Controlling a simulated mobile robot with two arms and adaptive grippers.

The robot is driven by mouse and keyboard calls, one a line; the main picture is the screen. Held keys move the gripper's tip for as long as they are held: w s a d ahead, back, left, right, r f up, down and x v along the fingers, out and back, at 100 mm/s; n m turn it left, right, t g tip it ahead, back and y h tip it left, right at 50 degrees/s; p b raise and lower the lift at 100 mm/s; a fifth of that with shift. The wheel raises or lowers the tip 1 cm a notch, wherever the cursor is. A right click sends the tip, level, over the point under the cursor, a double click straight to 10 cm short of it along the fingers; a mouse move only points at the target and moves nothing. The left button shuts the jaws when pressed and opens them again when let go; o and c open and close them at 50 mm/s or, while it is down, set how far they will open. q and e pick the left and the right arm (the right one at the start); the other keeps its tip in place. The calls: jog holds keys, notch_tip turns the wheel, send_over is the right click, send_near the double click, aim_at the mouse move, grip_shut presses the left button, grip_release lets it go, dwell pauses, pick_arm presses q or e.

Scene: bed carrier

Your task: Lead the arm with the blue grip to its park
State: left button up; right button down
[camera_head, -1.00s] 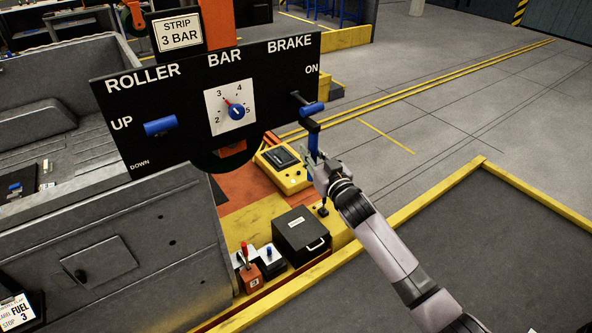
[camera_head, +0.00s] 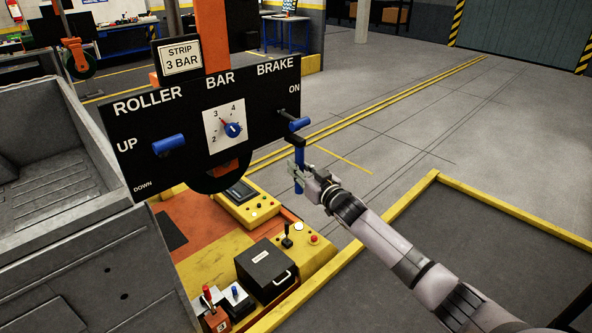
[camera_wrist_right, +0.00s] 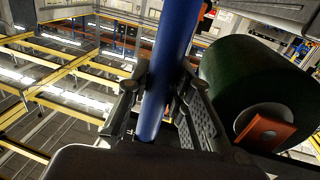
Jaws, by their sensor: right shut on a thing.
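In the right wrist view the blue grip (camera_wrist_right: 168,70) runs between the two ridged fingers. The park cannot be made out in these frames. My left gripper is not in view.
The black panel (camera_head: 250,98) carries a blue roller handle (camera_head: 168,145) and a dial (camera_head: 231,130). Below are a yellow control box (camera_head: 250,208), a black box (camera_head: 272,270) and a joystick (camera_head: 287,240). A dark green cylinder (camera_wrist_right: 255,85) shows in the wrist view. Open floor lies right.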

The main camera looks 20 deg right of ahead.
jog(key=c, duration=1.8)
grip_release()
jog(key=shift+d, duration=0.25)
jog(key=shift+o, duration=1.4)
jog(key=shift+w+d, duration=0.1)
jog(key=shift+o, duration=0.5)
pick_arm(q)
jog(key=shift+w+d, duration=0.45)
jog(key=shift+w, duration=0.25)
pick_arm(e)
jog(key=s+d, duration=0.1)
jog(key=s, duration=1.1)
jog(key=shift+d, duration=0.3)
